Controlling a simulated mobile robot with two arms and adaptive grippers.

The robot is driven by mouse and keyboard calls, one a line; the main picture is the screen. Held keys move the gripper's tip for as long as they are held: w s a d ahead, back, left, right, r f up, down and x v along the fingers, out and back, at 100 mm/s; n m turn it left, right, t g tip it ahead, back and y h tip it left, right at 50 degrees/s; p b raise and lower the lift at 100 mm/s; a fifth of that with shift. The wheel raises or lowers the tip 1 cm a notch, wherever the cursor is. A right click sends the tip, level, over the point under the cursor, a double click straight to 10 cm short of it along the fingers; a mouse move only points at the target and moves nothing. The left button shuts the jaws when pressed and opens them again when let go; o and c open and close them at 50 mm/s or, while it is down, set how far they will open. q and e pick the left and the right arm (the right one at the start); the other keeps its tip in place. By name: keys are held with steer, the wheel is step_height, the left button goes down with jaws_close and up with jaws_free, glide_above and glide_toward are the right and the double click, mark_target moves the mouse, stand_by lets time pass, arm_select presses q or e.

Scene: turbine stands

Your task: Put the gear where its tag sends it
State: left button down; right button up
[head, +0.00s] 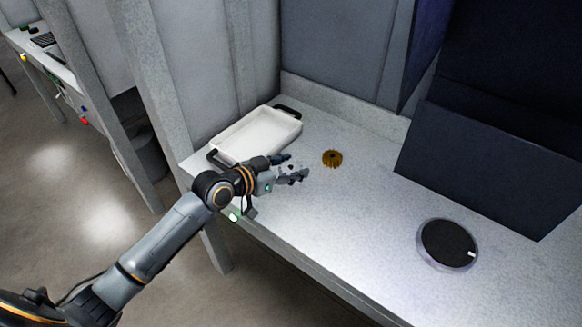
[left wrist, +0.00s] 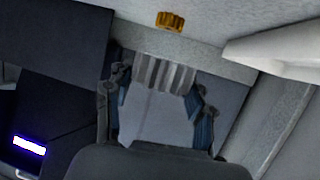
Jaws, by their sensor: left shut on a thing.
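My left gripper (head: 291,170) reaches over the table beside the white tray. It is shut on a grey ribbed piece that looks like a gear (left wrist: 165,73), held between the fingers in the left wrist view; in the head view it is small and mostly hidden by the fingers. A gold toothed gear (head: 332,158) lies apart on the table, right of the gripper; it also shows at the top of the left wrist view (left wrist: 171,20). I see no readable tag. My right gripper is not in view.
A white tray (head: 226,155) with black handles stands at the table's back left. A round black disc (head: 447,243) with a pale rim lies at the right. A dark slanted panel (head: 480,165) stands behind it. The grey table (head: 360,215) between gear and disc is clear.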

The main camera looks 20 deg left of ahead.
arm_select(q)
steer(key=b, duration=0.5)
glide_above(291, 196)
step_height(291, 196, down, 6)
steer(key=shift+w+a+f, duration=0.1)
steer(key=shift+f+b, duration=0.6)
steer(key=shift+b, duration=0.05)
steer(key=shift+f, duration=0.15)
steer(key=shift+f+b, duration=0.3)
steer(key=shift+f, duration=0.05)
steer(key=shift+c, duration=2.1)
jaws_free()
